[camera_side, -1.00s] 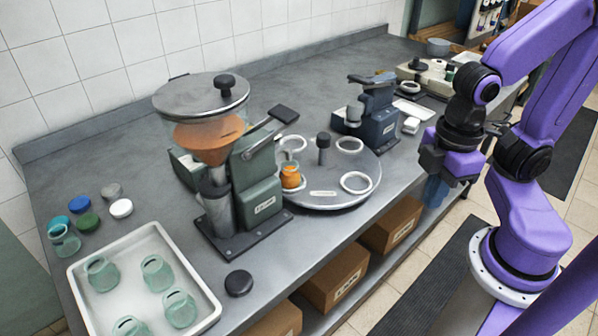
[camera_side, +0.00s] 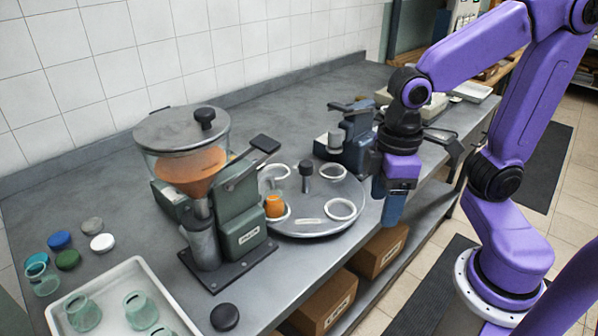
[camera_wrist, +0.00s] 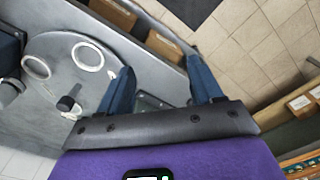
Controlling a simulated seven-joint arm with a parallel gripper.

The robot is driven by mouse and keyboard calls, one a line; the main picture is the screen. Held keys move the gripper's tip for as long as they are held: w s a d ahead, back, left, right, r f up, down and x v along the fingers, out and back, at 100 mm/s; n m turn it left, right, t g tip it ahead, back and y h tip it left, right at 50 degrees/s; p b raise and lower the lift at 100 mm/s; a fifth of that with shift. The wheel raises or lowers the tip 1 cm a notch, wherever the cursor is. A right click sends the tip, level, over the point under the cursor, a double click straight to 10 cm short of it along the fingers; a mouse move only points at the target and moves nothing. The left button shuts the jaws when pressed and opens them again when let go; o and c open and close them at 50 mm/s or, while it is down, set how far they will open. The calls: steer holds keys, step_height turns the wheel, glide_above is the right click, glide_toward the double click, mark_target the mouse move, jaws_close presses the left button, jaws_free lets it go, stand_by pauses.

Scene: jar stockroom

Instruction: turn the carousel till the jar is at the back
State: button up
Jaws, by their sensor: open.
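The carousel (camera_side: 292,229) is a round grey turntable with a dark upright post (camera_side: 306,180) and white ring seats; it also shows in the wrist view (camera_wrist: 60,78). The jar (camera_side: 274,206), with orange contents, stands in the ring at its left, close beside the green filling machine. I cannot make the jar out in the wrist view. My gripper (camera_side: 389,208) is open and empty, its blue fingers pointing down just right of the carousel's edge. In the wrist view the fingers (camera_wrist: 160,88) are spread apart, with the carousel to their left.
The green filling machine (camera_side: 240,215) with its orange hopper overhangs the carousel's left side. A dark blue machine (camera_side: 355,145) stands behind it at the right. A white tray (camera_side: 140,268) with green jars is front left. Cardboard boxes (camera_side: 378,251) sit on the shelf below.

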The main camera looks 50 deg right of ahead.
steer(key=w+r+m, duration=0.3)
steer(key=w+m, duration=0.2)
steer(key=w, duration=0.4)
step_height(320, 180, up, 4)
steer(key=m, duration=1.1)
glide_above(306, 163)
step_height(306, 163, down, 18)
steer(key=shift+r, duration=0.15)
jaws_close()
